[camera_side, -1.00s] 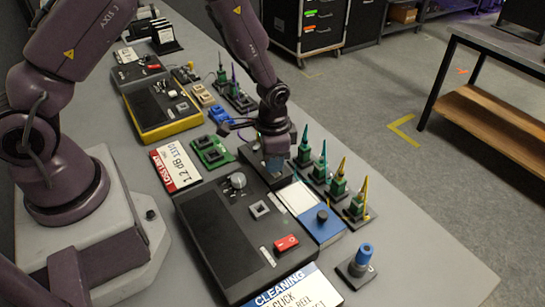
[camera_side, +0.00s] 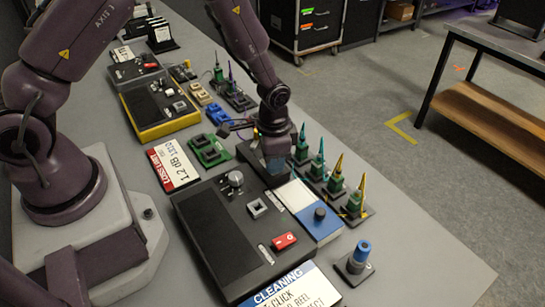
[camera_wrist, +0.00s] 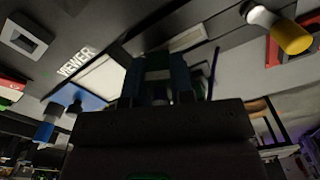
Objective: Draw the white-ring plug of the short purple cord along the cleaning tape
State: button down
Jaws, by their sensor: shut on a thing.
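My gripper (camera_side: 274,165) points down just beyond the far end of the cleaning tape, a white strip (camera_side: 295,196) on a blue cassette (camera_side: 322,226). In the wrist view its blue fingers (camera_wrist: 160,80) are closed on a small plug (camera_wrist: 158,68), which looks pale and greenish in the dim light. Its white ring cannot be made out clearly. The white tape (camera_wrist: 100,80) lies left of the fingers in the wrist view. I cannot tell whether the plug touches it.
A black instrument (camera_side: 225,235) with a red switch (camera_side: 284,241) stands left of the tape. Several upright green-based plugs (camera_side: 336,180) stand close to its right. A blue-capped post (camera_side: 357,257) and a CLEANING sign (camera_side: 290,290) are in front. The table's front right is clear.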

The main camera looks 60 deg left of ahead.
jog(key=shift+s+a, duration=0.1)
jog(key=shift+a, duration=1.85)
dwell(2.0)
jog(key=shift+r, duration=2.75)
